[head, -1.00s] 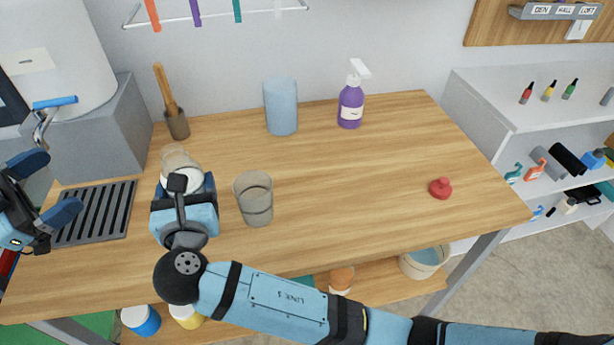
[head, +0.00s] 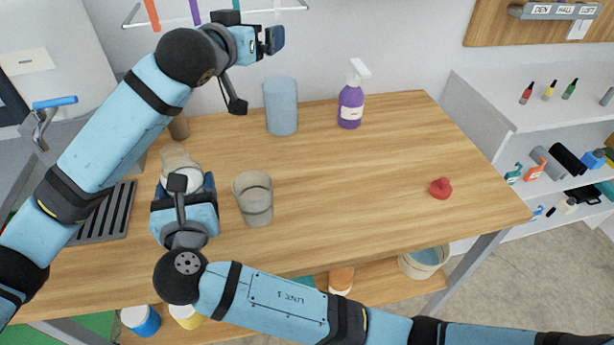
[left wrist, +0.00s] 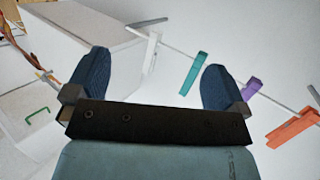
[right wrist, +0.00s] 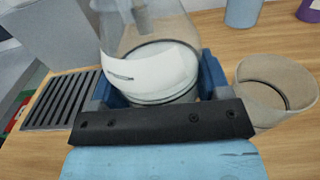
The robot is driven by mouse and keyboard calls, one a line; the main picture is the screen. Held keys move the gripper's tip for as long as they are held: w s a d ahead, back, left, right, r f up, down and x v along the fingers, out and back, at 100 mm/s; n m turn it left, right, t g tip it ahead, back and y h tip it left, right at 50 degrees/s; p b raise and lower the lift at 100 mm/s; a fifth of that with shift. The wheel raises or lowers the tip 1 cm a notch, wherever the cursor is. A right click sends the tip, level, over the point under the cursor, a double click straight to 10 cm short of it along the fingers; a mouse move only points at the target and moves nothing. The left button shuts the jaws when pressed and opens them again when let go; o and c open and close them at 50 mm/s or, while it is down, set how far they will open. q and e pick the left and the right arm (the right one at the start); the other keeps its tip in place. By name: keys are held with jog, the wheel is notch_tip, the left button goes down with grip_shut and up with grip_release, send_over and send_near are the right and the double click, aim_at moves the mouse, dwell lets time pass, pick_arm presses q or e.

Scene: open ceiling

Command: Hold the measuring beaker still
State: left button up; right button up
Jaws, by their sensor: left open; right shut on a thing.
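The measuring beaker (right wrist: 152,70), a clear vessel with a white label, stands at the left of the wooden table. It shows in the head view (head: 180,160) partly hidden behind my right gripper (head: 186,190). In the right wrist view the blue fingers of my right gripper (right wrist: 155,85) sit on either side of the beaker's lower part, shut on it. My left gripper (head: 264,38) is high near the back wall, well above the table. The left wrist view shows my left gripper (left wrist: 153,80) with its two blue fingers apart and nothing between them.
A greyish cup (head: 253,200) stands just right of the beaker. A blue cylinder (head: 281,107) and a purple spray bottle (head: 350,108) stand at the back. A rail with coloured clips (left wrist: 194,73) is ahead of my left gripper. A red knob (head: 440,188) lies right; the table's middle is clear.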

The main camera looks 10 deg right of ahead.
pick_arm(q)
jog(key=s+d+f+m+g+y, duration=0.1)
jog(key=s+d+f+m+g, duration=0.25)
jog(key=d, duration=0.35)
jog(key=s+d+f+m+g, duration=0.2)
jog(key=s+d+m+g, duration=0.15)
jog(key=d, duration=0.25)
jog(key=s+d+f+m+g+y, duration=0.2)
jog(key=s+f+m+y, duration=0.1)
jog(key=s, duration=0.3)
jog(key=s+d+f+m+g+y, duration=0.2)
jog(key=s+d+f+m, duration=0.1)
jog(key=s, duration=0.3)
jog(key=m+t+y, duration=0.5)
jog(key=m+y, duration=0.1)
jog(key=y, duration=0.7)
send_near(238, 188)
jog(key=x, duration=0.6)
jog(key=shift+w+f, duration=0.15)
jog(key=shift+w, duration=0.1)
jog(key=shift+c, duration=0.5)
jog(key=c, duration=0.8)
